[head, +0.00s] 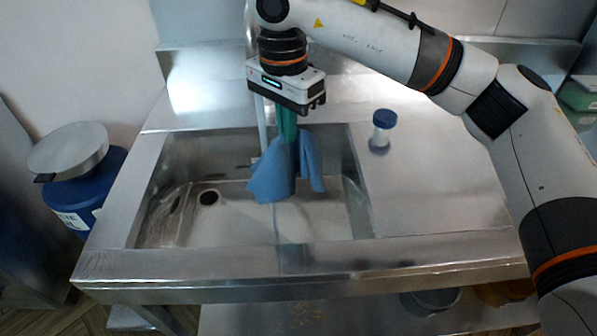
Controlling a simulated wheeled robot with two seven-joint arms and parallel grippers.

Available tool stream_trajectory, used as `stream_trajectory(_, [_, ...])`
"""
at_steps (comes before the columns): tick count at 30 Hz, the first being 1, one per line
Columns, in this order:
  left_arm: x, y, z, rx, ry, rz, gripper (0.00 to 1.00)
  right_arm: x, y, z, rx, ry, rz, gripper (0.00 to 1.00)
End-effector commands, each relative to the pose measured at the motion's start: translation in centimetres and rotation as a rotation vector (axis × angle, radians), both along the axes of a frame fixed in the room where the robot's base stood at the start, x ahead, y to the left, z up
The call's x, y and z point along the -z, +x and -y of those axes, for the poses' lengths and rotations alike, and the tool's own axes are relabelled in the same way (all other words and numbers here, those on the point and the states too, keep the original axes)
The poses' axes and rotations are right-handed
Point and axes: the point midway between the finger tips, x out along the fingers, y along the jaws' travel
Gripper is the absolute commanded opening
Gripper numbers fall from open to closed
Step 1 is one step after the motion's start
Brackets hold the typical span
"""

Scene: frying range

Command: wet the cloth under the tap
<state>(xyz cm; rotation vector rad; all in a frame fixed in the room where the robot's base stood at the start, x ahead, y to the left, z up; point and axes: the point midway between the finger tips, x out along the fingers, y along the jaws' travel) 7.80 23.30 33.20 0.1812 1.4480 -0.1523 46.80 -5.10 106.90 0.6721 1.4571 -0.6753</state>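The blue cloth (268,178) hangs in folds from my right gripper (289,135), over the sink basin (228,222). The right gripper points down, its green fingers shut on the top of the cloth. The tap (262,125) shows as a thin upright pipe just left of and behind the gripper. Its upper part is largely hidden by my arm, and I cannot see its outlet. A faint thin line runs below the cloth; I cannot tell if it is water. My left gripper is not in view.
A small jar with a blue lid (383,125) stands on the steel counter (435,190) right of the basin. A blue drum with a grey lid (68,150) stands left of the sink. The drain (209,198) is at the basin's left. The counter's front right is clear.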

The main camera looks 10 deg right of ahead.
Motion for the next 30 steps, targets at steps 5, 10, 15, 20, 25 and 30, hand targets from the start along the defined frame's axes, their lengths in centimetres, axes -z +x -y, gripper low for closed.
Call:
stream_trajectory(5, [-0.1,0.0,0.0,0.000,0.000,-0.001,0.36,-0.8,1.5,0.4,0.048,0.025,0.034,0.00])
stream_trajectory(10, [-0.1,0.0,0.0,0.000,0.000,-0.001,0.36,-0.8,1.4,0.4,0.048,0.025,0.034,0.00])
stream_trajectory(15, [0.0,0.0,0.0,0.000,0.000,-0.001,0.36,-0.8,1.3,0.0,0.048,0.025,0.034,0.00])
stream_trajectory(20, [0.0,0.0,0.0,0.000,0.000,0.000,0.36,-0.8,1.0,-0.5,0.047,0.025,0.034,0.00])
stream_trajectory(25, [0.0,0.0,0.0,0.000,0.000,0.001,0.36,-0.8,0.9,-0.7,0.047,0.025,0.034,0.00])
stream_trajectory(30, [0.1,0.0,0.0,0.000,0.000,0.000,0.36,-0.8,0.8,-0.7,0.046,0.025,0.034,0.00])
